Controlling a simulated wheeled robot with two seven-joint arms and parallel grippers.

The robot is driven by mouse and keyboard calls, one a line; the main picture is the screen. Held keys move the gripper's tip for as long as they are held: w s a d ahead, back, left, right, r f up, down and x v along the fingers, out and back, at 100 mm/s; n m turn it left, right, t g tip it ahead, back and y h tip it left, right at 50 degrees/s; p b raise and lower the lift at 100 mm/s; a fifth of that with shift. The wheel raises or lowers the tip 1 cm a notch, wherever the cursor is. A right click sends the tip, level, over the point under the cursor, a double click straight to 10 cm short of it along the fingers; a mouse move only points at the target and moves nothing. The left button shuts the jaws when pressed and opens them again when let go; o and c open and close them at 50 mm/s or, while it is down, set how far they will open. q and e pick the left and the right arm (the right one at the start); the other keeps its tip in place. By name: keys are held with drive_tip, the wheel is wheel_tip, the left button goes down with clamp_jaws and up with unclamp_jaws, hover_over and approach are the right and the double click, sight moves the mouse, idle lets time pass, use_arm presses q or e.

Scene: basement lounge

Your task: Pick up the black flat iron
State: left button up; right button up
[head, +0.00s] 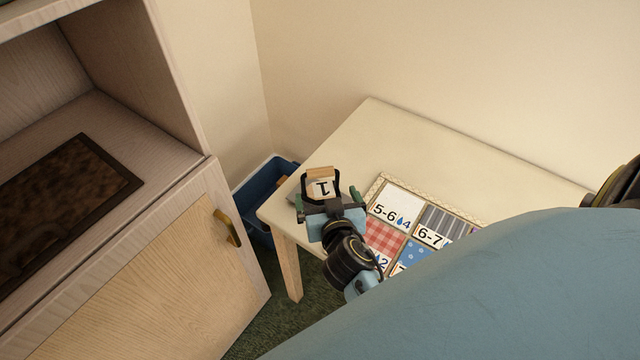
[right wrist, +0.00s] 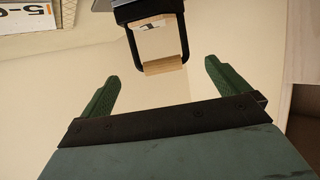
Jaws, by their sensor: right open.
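The black flat iron (head: 320,170) is at the left corner of the pale table. It has a black upright handle frame with a light wooden grip, and a white label reading 1 shows inside the frame. The iron's handle also shows at the top of the right wrist view (right wrist: 163,66). My right gripper (head: 329,195) is open, on the near side of the iron and partly hiding it. In the right wrist view its green fingers (right wrist: 161,72) stand apart, with the wooden grip in line with the gap. I cannot tell whether the grip is between them in depth. My left gripper is not in view.
A patterned board with numbered squares (head: 400,205) lies on the table (head: 400,135) right of the iron. A blue bin (head: 262,188) stands on the floor beyond the table's left end. A wooden cabinet (head: 150,270) is at left. The table's back is clear.

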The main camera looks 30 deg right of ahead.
sight(320, 176)
drive_tip(key=x, duration=0.3)
drive_tip(key=shift+w+d+f, duration=0.1)
drive_tip(key=shift+w, duration=0.15)
drive_tip(key=shift+w+d, duration=0.25)
drive_tip(key=shift+w, duration=0.35)
drive_tip(key=x, duration=0.3)
drive_tip(key=shift+w+d, duration=0.1)
drive_tip(key=shift+w, duration=0.2)
drive_tip(key=shift+w+d+f, duration=0.1)
drive_tip(key=shift+w, duration=0.1)
drive_tip(key=shift+c, duration=0.4)
drive_tip(key=c, duration=1.2)
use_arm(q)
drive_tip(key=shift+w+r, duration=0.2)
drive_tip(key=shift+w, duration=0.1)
